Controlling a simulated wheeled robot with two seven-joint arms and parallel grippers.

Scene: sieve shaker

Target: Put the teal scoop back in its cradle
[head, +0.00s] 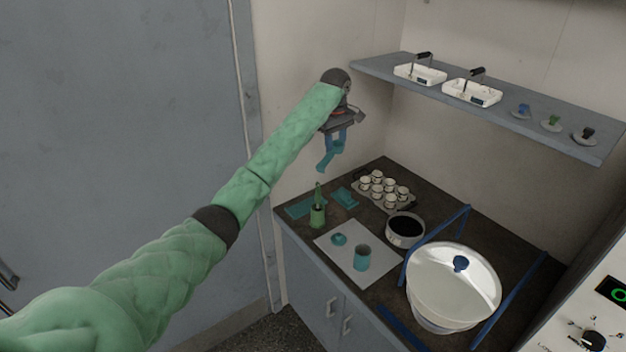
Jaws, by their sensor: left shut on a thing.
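My left gripper (338,139) is high above the back left part of the counter, close to the wall. It is shut on the teal scoop (326,159), which hangs tilted below the jaws, clear of the counter. A low teal piece (345,198), which looks like the cradle, lies on the counter to the left of the cup rack. A flat teal piece (301,208) lies at the counter's left edge. I cannot tell for sure which of them is the cradle. My right gripper is not in view.
A green pot with an upright tool (317,216) stands near the teal pieces. A white mat (340,242) holds a teal cup (362,258) and lid (339,239). A rack of cups (409,204), a dark-filled sieve (405,230) and a large white bowl (440,290) crowd the right. A shelf (520,105) overhangs the back.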

